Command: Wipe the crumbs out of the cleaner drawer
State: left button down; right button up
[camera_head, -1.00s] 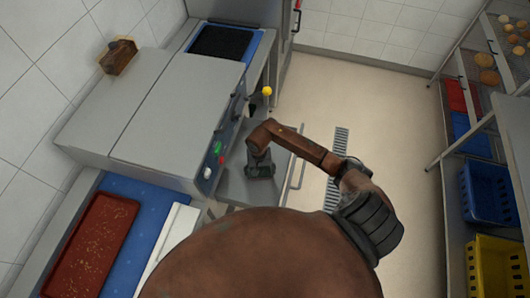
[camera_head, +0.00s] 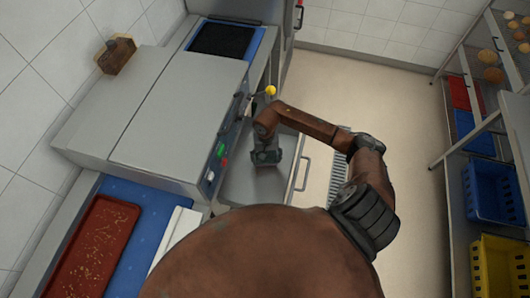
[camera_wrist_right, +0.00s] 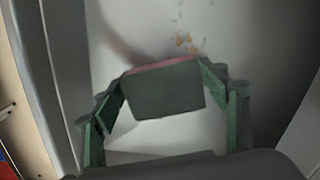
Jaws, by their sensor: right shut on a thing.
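The cleaner drawer (camera_head: 240,188) is pulled out of the grey machine's front, a pale metal tray with a bar handle on its right side. My right gripper (camera_head: 266,158) points down into it. In the right wrist view my right gripper (camera_wrist_right: 163,88) is shut on a dark grey-green block with a pinkish edge, perhaps a sponge (camera_wrist_right: 165,92). A few orange-brown crumbs (camera_wrist_right: 185,42) lie on the drawer floor (camera_wrist_right: 245,50) just beyond the block. Whether the block touches the floor I cannot tell. My left gripper is not in view.
A red tray (camera_head: 95,250) with crumbs lies on the blue surface at lower left. Open floor (camera_head: 370,90) is to the right; blue and yellow crates stand at far right.

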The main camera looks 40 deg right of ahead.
aim_at(266, 160)
jog(key=shift+r+p, duration=0.35)
jog(key=shift+r, duration=0.6)
jog(key=shift+r+p, duration=0.65)
jog(key=shift+r, duration=0.95)
jog(key=shift+a, duration=0.15)
